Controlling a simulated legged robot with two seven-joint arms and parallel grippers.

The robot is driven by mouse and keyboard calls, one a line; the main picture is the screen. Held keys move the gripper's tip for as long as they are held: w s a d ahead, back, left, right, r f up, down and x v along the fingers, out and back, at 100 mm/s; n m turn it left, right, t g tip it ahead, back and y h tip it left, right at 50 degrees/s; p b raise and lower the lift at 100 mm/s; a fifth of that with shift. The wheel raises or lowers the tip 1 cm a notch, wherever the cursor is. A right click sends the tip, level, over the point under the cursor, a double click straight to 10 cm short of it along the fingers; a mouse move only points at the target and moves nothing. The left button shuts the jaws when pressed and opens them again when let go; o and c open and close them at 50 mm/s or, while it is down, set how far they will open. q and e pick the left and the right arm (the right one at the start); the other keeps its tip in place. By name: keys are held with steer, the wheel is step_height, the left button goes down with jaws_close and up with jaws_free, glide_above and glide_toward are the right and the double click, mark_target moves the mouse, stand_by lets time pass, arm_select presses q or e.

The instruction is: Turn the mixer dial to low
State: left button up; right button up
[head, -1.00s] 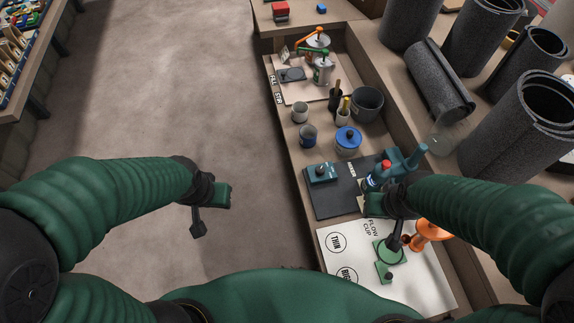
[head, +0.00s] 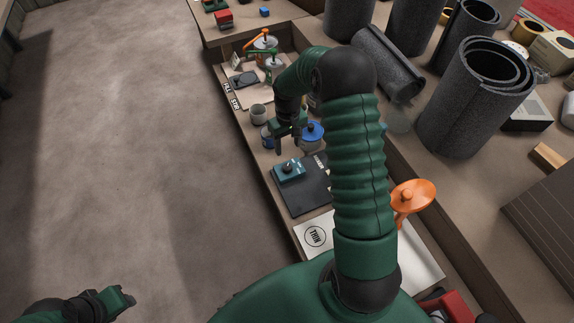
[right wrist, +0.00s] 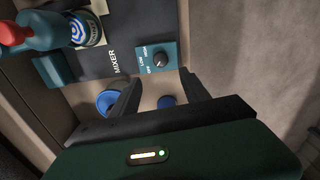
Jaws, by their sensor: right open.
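The mixer's teal control box (head: 289,172) sits on the dark mat (head: 305,197) in the head view. Its black dial (right wrist: 160,59) shows in the right wrist view, with small OFF, LOW and HIGH labels around it; where it points is too small to tell. My right gripper (head: 287,146) is open and empty, above and just beyond the box in the head view. In the right wrist view its spread fingers (right wrist: 160,92) are apart from the dial. The teal mixer body (right wrist: 46,32) with a red top shows at upper left there. My left gripper (head: 127,298) hangs over the floor; its opening is unclear.
A blue-lidded pot (head: 312,132) and a grey cup (head: 258,114) stand close to my right gripper. An orange stand (head: 411,195) is right of my right arm. Large grey rolls (head: 480,95) stand on the right bench. Open floor lies left.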

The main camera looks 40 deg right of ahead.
mark_target(287, 166)
step_height(287, 166, down, 13)
steer(key=shift+w+r+b, duration=0.15)
steer(key=shift+b, duration=0.3)
steer(key=shift+a+r, duration=0.1)
steer(key=shift+c, duration=0.9)
jaws_close()
